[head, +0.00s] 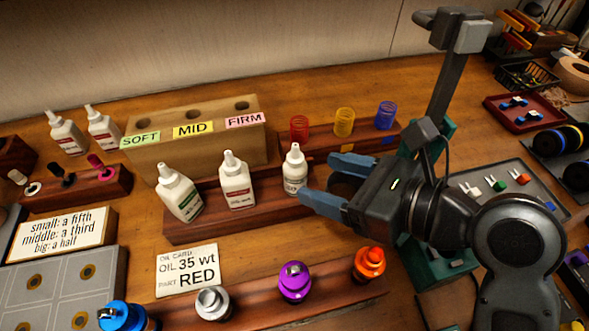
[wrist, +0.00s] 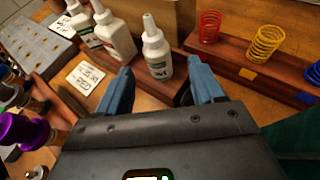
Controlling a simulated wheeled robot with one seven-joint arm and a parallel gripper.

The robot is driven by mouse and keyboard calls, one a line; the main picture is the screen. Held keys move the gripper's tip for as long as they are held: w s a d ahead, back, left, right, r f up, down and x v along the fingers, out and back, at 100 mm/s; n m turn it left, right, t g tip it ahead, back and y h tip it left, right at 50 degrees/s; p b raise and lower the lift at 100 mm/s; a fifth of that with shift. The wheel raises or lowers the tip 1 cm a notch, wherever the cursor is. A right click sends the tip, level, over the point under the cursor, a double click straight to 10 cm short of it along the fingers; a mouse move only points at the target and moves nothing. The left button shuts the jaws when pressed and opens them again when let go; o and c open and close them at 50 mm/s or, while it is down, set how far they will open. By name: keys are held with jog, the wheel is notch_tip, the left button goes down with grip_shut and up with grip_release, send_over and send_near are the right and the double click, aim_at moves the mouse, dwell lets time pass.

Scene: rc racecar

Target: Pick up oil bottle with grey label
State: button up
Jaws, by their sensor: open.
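Three white oil bottles stand in a row on a dark wooden rack (head: 190,231). The left one has a green label (head: 179,192), and the middle one has a reddish label (head: 237,181). The right one is the bottle with the grey label (head: 294,171), upright; it also shows in the wrist view (wrist: 156,50). My gripper (head: 330,180) is open and empty, just right of the grey-label bottle. In the wrist view the bottle stands ahead of the gap between my blue fingers (wrist: 160,85), nearer the top; I cannot tell whether a finger touches it.
A wooden block with SOFT, MID and FIRM tags (head: 195,140) stands behind the bottles. Red, yellow and blue springs (head: 344,122) stand at the back right. An oil card (head: 187,270) and a rack of coloured caps (head: 250,305) lie in front.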

aim_at(305, 176)
jog(key=x, duration=0.4)
jog(key=shift+w+a+f, duration=0.1)
jog(key=shift+a+f, duration=0.1)
jog(key=shift+a, duration=0.2)
jog(key=shift+c, duration=0.3)
jog(key=c, duration=1.1)
